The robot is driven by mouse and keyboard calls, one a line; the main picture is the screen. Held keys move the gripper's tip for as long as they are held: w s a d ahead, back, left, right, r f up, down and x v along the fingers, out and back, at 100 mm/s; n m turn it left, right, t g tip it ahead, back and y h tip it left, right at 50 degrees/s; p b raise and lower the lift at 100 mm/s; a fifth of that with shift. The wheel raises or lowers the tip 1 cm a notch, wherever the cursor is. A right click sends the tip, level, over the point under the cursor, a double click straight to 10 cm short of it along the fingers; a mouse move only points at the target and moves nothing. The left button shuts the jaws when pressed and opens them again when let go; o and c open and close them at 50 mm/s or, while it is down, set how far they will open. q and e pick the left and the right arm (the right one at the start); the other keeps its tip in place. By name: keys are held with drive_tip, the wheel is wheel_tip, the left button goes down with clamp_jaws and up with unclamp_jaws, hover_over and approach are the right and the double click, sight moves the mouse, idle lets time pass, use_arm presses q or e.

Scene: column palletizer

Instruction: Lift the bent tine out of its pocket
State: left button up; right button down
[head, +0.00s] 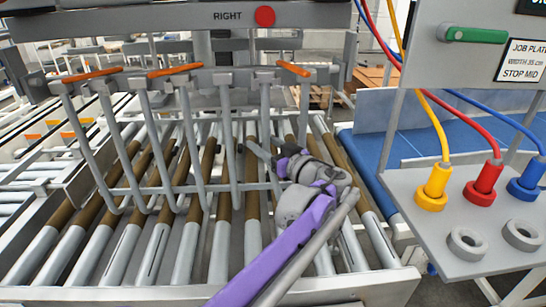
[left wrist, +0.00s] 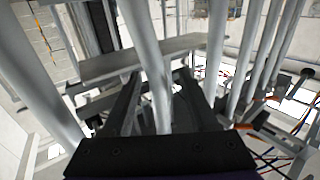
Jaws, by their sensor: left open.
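A row of grey tines (head: 190,140) hangs from the grey crossbar above the rollers, with hooked lower ends. My left gripper (head: 260,151) reaches in from below on a purple arm and is among the tines toward the right of the row. In the left wrist view its two dark fingers (left wrist: 163,98) are apart, with one grey tine (left wrist: 150,60) running between them. I cannot tell whether they touch it. That tine looks slightly bent, but I cannot be sure it is the bent one. Its pocket is not clear. My right gripper is not in view.
Orange clips (head: 175,70) sit along the crossbar. A roller conveyor (head: 160,250) lies below the tines. At right a grey panel holds a green handle (head: 474,35), with yellow, red and blue plugs (head: 484,178) below. Neighbouring tines stand close on both sides of my gripper.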

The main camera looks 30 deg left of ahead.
use_arm(q)
drive_tip(key=shift+x, duration=1.1)
clamp_jaws()
idle(0.6)
